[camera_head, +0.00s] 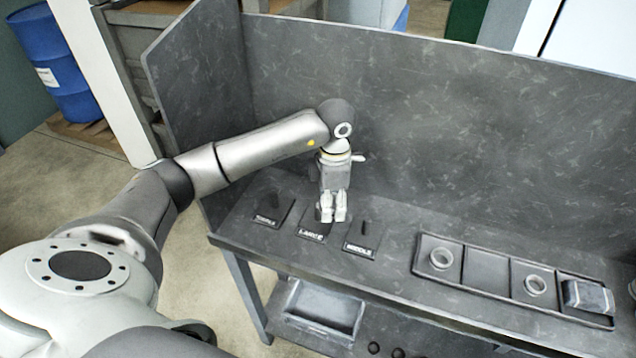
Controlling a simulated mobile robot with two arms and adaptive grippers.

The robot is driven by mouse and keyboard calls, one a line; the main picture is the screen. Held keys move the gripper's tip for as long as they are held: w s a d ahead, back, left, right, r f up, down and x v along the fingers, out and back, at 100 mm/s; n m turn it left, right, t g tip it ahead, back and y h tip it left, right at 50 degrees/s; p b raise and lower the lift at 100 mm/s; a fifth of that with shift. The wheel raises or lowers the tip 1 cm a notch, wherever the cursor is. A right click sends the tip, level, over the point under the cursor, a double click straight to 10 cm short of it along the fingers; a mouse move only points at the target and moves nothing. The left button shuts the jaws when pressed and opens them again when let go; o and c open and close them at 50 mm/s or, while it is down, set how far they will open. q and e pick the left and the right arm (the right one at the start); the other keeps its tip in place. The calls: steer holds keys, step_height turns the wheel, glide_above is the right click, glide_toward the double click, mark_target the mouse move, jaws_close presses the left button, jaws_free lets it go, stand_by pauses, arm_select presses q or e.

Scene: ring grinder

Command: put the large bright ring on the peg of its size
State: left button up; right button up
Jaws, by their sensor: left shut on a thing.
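My left gripper (333,217) points straight down at the plate marked LARGE (310,234), in front of its peg. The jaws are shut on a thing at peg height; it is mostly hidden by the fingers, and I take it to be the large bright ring. I cannot tell whether it is around the peg. The plate marked SMALL (272,215) with a dark peg is to the left, and the plate marked MIDDLE (361,243) with its bare dark peg is to the right. My right gripper is not in view.
A dark divided tray (487,268) stands at the right with a ring (441,258), another ring (535,285) and a grey block (588,297); one compartment is empty. Tall panels (420,120) close the bench's back and left side. Bench between MIDDLE and the tray is clear.

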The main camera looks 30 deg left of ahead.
mark_target(318, 205)
arm_select(q)
steer(key=a+n, duration=0.1)
steer(key=n, duration=0.1)
steer(key=a+n+p, duration=0.1)
steer(key=n, duration=0.1)
steer(key=w+a+n, duration=0.1)
steer(key=n, duration=0.1)
steer(key=shift+w+a+f+p, duration=0.1)
steer(key=shift+a+f+p, duration=0.2)
steer(key=shift+a+f, duration=0.1)
steer(key=shift+w+a+f+n, duration=0.1)
steer(key=shift+a+f+n, duration=0.2)
steer(key=shift+n, duration=0.4)
steer(key=shift+a+f, duration=0.1)
steer(key=shift+f, duration=0.15)
step_height(318, 205, down, 4)
steer(key=b, duration=0.3)
steer(key=shift+f, duration=0.6)
steer(key=shift+b, duration=0.5)
steer(key=shift+f+b, duration=0.55)
steer(key=shift+f, duration=0.05)
